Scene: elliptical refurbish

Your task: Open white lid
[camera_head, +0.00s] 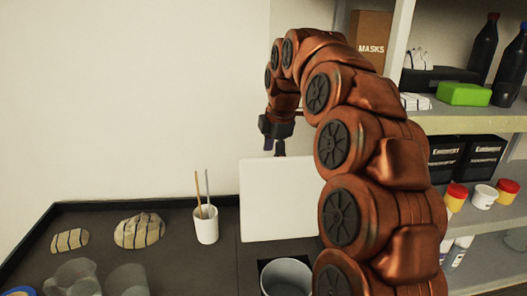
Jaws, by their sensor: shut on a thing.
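The white lid (277,200) stands upright as a flat white panel in the middle of the view, behind a dark square opening. A round bin (286,278) sits in the opening in front of it. My gripper (274,148) is at the top edge of the lid, pointing down, and is shut on the lid. The fingertips are small and dark here, so the exact contact is hard to see. My arm covers the area at the lid's right.
A white cup (206,225) with two sticks stands left of the lid. Striped stones (139,231) and clear containers (75,276) are farther left. Shelves (480,122) with bottles (484,47), a green box (464,94) and jars are on the right.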

